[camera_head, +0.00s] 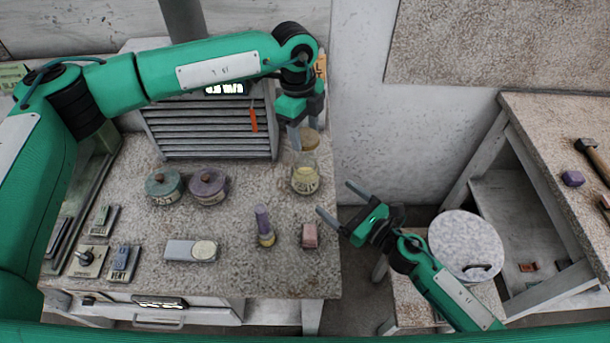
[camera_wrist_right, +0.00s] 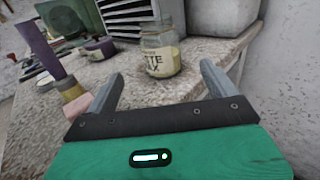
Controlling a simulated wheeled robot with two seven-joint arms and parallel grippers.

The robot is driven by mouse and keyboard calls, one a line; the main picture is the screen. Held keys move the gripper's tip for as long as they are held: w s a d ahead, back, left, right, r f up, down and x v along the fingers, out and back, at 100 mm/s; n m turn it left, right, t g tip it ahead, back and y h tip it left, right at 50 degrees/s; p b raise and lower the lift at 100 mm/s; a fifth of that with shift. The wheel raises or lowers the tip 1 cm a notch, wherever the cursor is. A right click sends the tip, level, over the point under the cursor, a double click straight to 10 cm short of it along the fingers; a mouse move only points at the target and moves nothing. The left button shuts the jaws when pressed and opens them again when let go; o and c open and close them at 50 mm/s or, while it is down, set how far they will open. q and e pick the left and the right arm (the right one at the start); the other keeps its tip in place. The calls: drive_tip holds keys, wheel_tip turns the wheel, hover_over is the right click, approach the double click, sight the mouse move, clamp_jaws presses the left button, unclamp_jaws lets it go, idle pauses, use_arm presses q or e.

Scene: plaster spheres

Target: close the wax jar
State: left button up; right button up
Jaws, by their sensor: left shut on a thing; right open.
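The wax jar (camera_head: 305,180) is clear glass with pale yellow contents and a cream label. It stands upright near the table's right edge, and no lid shows on its mouth. The jar also shows ahead in the right wrist view (camera_wrist_right: 158,58). My left gripper (camera_head: 306,137) is behind and above the jar, shut on a tan round piece (camera_head: 310,143) that looks like the lid; the fingers partly hide it. My right gripper (camera_head: 335,200) is open and empty, off the table's right edge and apart from the jar. Its fingers also show in the right wrist view (camera_wrist_right: 160,78).
A teal pot (camera_head: 164,188) and a purple pot (camera_head: 208,187) stand left of the jar. A purple-handled tool (camera_head: 263,224) and a pink block (camera_head: 310,236) are in front. A slatted grey cabinet (camera_head: 212,130) stands behind.

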sight(306, 174)
drive_tip(key=x, duration=1.2)
drive_tip(key=shift+f, duration=0.1)
drive_tip(key=c, duration=1.5)
use_arm(q)
drive_tip(key=shift+f, duration=2.5)
use_arm(e)
drive_tip(key=shift+o, duration=0.2)
use_arm(q)
drive_tip(key=shift+f, duration=0.85)
drive_tip(key=shift+f, duration=0.6)
